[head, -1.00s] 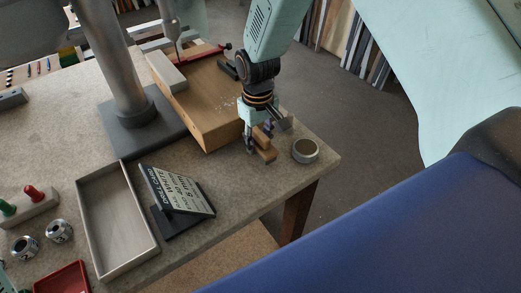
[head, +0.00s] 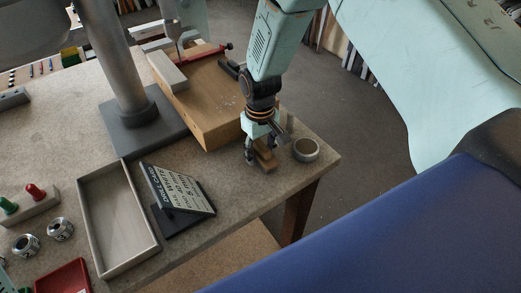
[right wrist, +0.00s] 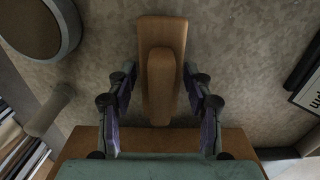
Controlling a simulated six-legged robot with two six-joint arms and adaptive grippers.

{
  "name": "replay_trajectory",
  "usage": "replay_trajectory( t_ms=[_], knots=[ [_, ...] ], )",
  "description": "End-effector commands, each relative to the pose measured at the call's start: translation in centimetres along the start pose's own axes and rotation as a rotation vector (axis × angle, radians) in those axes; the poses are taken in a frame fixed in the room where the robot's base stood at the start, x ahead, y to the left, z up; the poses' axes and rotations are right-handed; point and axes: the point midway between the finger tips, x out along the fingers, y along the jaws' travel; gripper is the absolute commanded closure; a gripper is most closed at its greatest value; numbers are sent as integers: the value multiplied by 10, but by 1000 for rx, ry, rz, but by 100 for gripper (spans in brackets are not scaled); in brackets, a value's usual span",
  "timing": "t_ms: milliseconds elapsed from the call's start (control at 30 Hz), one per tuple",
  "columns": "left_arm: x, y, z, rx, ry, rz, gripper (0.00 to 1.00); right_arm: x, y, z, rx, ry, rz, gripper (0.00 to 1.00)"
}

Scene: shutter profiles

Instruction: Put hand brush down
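The hand brush (head: 267,160) is a small brown wooden piece at the table's right end, beside a corner of the wooden board. In the right wrist view the brush (right wrist: 162,72) lies lengthwise between my fingers, its narrower handle on top of a wider block. My right gripper (right wrist: 161,78) is open around it, with gaps between both fingers and the handle. In the head view the right gripper (head: 258,160) reaches down over the brush and partly hides it. The brush appears to rest on the table; its underside is hidden. My left gripper is not in view.
A round metal dish (head: 306,150) stands close right of the brush, near the table edge. A wooden board (head: 212,112) lies behind. A drill card stand (head: 180,198) and an empty grey tray (head: 118,218) are to the left. Bare tabletop (head: 235,192) lies in front.

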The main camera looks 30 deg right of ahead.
Motion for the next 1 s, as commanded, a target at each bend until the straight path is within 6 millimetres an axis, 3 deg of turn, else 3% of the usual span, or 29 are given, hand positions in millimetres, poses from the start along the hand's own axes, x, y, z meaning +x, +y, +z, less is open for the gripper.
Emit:
replay_trajectory(
  t_ms=[333, 467, 1000],
  knots=[
    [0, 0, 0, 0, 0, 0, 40, -1, 0, 0, 0, 1, 0, 41],
    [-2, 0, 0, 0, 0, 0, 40, -11, 0, -1, 0, 4, 1, 41],
    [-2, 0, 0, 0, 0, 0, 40, -109, 0, -1, 0, 3, 0, 41]
  ],
)
